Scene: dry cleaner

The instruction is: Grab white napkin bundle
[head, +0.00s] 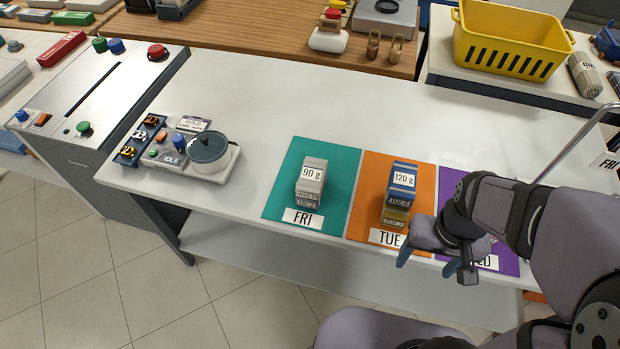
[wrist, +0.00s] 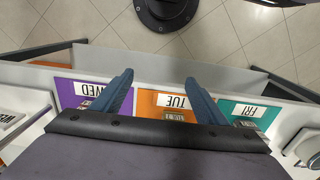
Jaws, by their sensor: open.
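A pale grey-white bundle labelled "90 g" (head: 313,172) tops a small stack on the teal FRI mat (head: 339,177). A blue bundle labelled "120 g" (head: 402,179) tops another stack on the orange TUE mat (head: 425,178), with a yellowish bundle under it. My gripper (head: 436,264) is open and empty, at the front edge of the counter by the TUE and WED cards. It is to the right of the pale bundle and apart from it. In the wrist view my gripper (wrist: 160,76) has its blue fingers spread. The stacks there are mostly hidden behind the gripper body.
The purple WED mat (head: 452,183) lies partly under my arm. A device with a round lidded pot (head: 208,148) stands left on the white counter (head: 280,100). A yellow basket (head: 510,45) stands at the back right. The counter behind the mats is clear.

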